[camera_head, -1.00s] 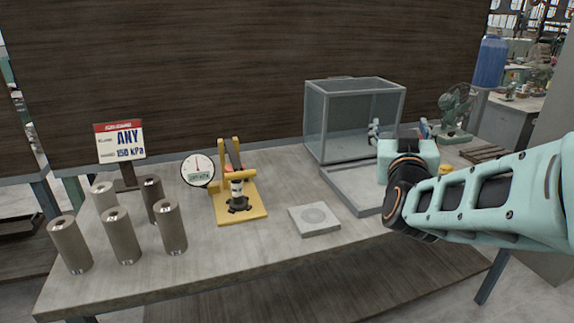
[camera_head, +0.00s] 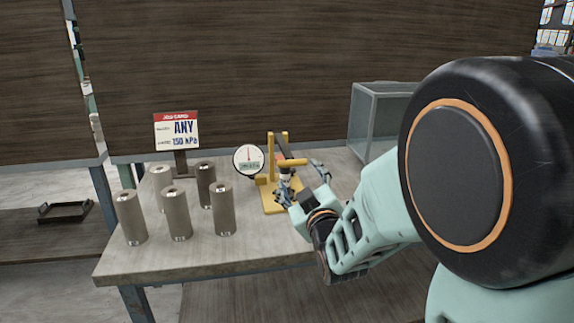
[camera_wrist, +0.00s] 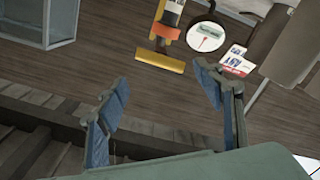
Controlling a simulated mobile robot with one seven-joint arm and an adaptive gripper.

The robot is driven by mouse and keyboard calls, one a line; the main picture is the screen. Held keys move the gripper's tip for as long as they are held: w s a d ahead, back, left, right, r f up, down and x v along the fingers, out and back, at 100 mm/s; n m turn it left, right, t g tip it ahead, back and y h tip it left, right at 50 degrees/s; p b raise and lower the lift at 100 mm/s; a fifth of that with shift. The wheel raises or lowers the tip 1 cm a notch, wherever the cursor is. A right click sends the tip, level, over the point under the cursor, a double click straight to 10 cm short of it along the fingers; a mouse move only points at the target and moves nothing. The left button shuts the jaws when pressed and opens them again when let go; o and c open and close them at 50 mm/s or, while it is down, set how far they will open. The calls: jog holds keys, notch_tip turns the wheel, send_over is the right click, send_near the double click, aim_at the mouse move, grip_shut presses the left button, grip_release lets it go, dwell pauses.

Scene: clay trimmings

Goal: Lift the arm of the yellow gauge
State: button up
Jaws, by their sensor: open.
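The yellow gauge (camera_head: 272,195) stands on the table, with an upright yellow frame and a round white dial (camera_head: 248,159) at its left. Its arm ends in a yellow crossbar (camera_head: 292,162), which also shows in the wrist view (camera_wrist: 160,62). My gripper (camera_head: 301,178) is at the gauge's front right, fingers spread and empty. In the wrist view, my blue-padded fingertips (camera_wrist: 160,78) are on either side of the crossbar's line, with the bar just beyond them. Whether they touch it cannot be told. My gripper and arm hide part of the gauge's lower right.
Several grey-brown cylinders (camera_head: 178,215) stand left of the gauge. Behind them is a job card sign (camera_head: 177,133) reading ANY and 150 kPa. A glass box (camera_head: 372,125) stands at the back right, partly hidden by my arm. The front table edge is clear.

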aim_at(293, 165)
jog(key=x, duration=1)
jog(key=shift+w+f, duration=0.1)
jog(key=shift+w, duration=0.25)
grip_shut()
